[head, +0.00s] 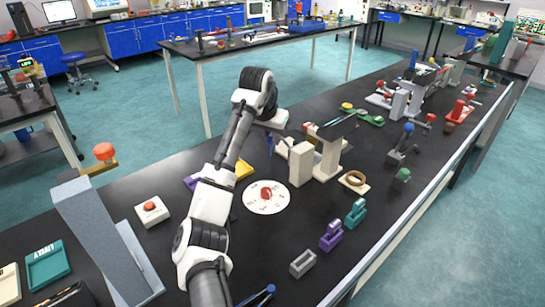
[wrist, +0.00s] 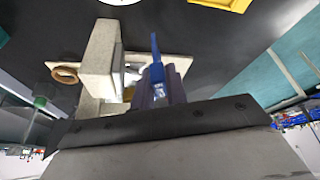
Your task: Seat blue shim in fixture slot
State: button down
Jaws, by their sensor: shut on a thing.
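The blue shim (wrist: 156,62) is gripped between the dark fingers of my gripper (wrist: 160,88) in the wrist view and sticks out past their tips. In the head view, my gripper (head: 270,130) hangs just left of the beige fixture, and a thin blue sliver (head: 271,146) shows below it. The beige fixture (head: 301,165) has upright blocks; it also shows in the wrist view (wrist: 103,45), beside and behind the shim. The shim appears apart from the upright block, but I cannot tell whether it touches the fixture. The slot is not clearly visible.
A white round dial with a red knob (head: 266,194) lies in front of the fixture. A brown ring on a beige base (head: 354,180) and a green knob (head: 402,175) are to its right. Teal (head: 356,212) and purple (head: 331,236) clamps stand nearer. Bare black bench lies between them.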

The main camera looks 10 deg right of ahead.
notch_tip(320, 180, down, 8)
jog(key=shift+f+p, duration=0.1)
jog(key=shift+p, duration=0.6)
jog(key=c, duration=1.4)
grip_release()
